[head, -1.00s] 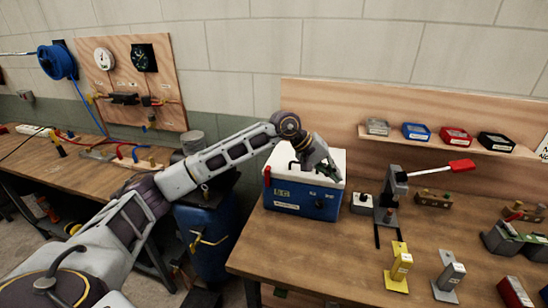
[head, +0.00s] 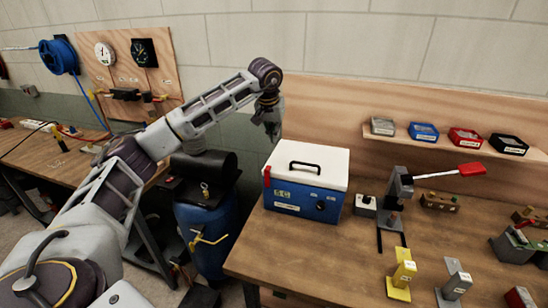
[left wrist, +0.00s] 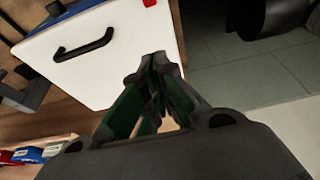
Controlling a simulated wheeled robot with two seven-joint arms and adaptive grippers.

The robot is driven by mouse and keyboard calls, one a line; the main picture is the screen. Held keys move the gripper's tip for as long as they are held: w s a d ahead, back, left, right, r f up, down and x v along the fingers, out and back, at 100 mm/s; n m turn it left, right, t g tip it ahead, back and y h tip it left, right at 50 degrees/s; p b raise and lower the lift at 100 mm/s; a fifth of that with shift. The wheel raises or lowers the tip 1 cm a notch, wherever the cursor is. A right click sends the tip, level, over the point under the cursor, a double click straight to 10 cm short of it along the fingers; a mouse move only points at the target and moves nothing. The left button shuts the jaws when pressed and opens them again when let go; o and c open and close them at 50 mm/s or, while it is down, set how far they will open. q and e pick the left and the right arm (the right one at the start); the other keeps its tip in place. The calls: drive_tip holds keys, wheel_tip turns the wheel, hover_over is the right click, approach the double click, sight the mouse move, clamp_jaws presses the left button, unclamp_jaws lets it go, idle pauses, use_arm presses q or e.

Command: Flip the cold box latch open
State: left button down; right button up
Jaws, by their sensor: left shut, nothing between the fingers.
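The cold box (head: 304,203) is blue with a white lid (head: 318,158) and a black handle, and stands at the left end of the wooden bench. Its red latch (head: 267,176) is at the left front corner by the lid's edge. In the left wrist view the white lid (left wrist: 110,60) shows with the red latch (left wrist: 149,3) cut off at the top edge. My left gripper (head: 272,132) is above and left of the box, apart from it. Its fingers (left wrist: 160,95) are shut and empty. My right gripper is not in view.
A lever press with a red handle (head: 471,169) stands right of the box beside a small white box (head: 366,204). Yellow (head: 402,275) and grey holders are near the bench front. A blue barrel (head: 207,220) stands left of the bench. A shelf with small trays is behind.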

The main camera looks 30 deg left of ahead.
sight(274, 164)
use_arm(q)
drive_tip(key=shift+s+r, duration=0.1)
idle(0.3)
drive_tip(key=p+x, duration=0.1)
drive_tip(key=x, duration=0.9)
drive_tip(key=shift+s+p, duration=0.1)
drive_tip(key=shift+p, duration=0.25)
drive_tip(key=shift+s+d+p, duration=0.1)
drive_tip(key=shift+s+p, duration=0.15)
drive_tip(key=shift+s, duration=0.5)
drive_tip(key=shift+s+d+p, duration=0.15)
drive_tip(key=shift+s+p, duration=0.1)
drive_tip(key=shift+s, duration=0.5)
drive_tip(key=shift+s+d, duration=0.15)
drive_tip(key=shift+s, duration=0.2)
